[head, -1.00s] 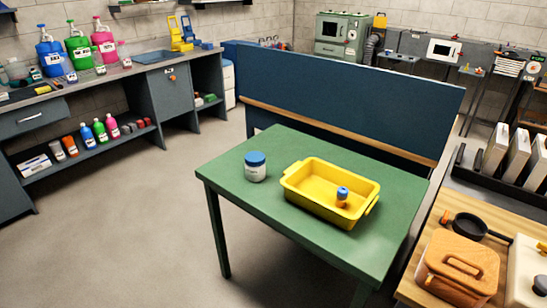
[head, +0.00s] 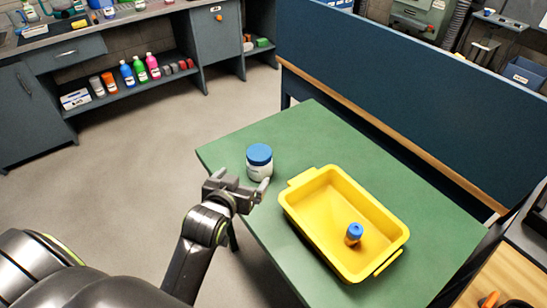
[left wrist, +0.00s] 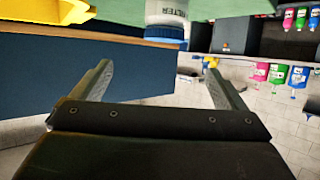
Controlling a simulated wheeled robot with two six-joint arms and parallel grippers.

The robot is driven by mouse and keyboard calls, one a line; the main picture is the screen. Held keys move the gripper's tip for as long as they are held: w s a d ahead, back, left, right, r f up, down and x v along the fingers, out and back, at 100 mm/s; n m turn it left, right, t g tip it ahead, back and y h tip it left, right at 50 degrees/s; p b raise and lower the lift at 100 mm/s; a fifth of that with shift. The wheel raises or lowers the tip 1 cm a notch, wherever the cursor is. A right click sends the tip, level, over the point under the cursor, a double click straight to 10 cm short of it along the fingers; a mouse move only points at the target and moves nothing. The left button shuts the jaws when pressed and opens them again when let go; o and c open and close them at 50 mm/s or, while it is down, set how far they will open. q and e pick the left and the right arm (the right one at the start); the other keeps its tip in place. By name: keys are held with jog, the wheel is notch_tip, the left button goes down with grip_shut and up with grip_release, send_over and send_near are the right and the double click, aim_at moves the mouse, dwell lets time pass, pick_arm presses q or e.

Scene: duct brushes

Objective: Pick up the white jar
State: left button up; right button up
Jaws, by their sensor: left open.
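The white jar (head: 259,167) with a blue lid stands upright on the green table (head: 310,125), near its left edge. It also shows in the left wrist view (left wrist: 166,12), upside down at the top edge and partly cut off, with lettering on its side. My left gripper (head: 243,181) is open and empty, just on the near side of the jar. In the left wrist view its two fingers (left wrist: 158,70) are spread wide, and the jar lies beyond the tips, between their lines. My right gripper is not in view.
A blue partition (head: 410,90) stands behind the table. A wooden surface (head: 510,275) lies at the lower right.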

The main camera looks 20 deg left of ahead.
pick_arm(q)
send_near(258, 155)
jog(key=x, duration=0.5)
jog(key=shift+d+f+p, duration=0.2)
jog(key=shift+d+p, duration=0.05)
jog(key=shift+p, duration=0.15)
jog(key=shift+w+f, duration=0.25)
jog(key=shift+w, duration=0.25)
jog(key=shift+a+r+p+x, duration=0.1)
jog(key=shift+a+p+x, duration=0.05)
jog(key=shift+x, duration=0.75)
jog(key=shift+a+r+p+x, duration=0.1)
jog(key=shift+p+x, duration=0.05)
jog(key=shift+x, duration=0.75)
jog(key=shift+a+p+x, duration=0.15)
jog(key=shift+x, duration=0.7)
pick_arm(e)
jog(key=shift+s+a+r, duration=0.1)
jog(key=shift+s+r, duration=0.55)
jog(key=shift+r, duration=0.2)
pick_arm(q)
jog(key=shift+c, duration=0.3)
jog(key=c, duration=1.4)
